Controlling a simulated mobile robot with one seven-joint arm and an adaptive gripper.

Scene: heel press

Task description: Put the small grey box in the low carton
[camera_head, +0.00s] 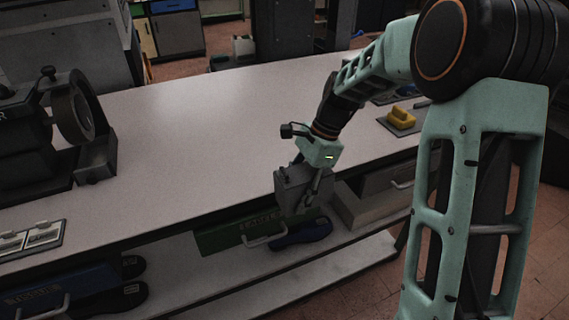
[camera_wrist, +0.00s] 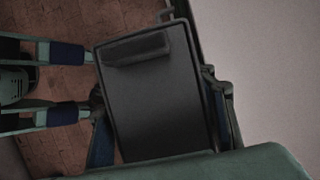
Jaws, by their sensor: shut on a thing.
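My gripper (camera_head: 306,190) is shut on the small grey box (camera_head: 290,187) at the table's front edge. In the wrist view the same box (camera_wrist: 160,105) fills the middle, dark grey with a raised rim and a bar across its far end, with one finger on each side. The box appears to hang at or just beyond the edge; whether it touches the table I cannot tell. I cannot make out a low carton for certain in either view.
The pale worktable (camera_head: 215,130) is mostly clear in the middle. A black machine (camera_head: 75,120) stands at the left, and a yellow object (camera_head: 402,117) lies on a dark plate at the right.

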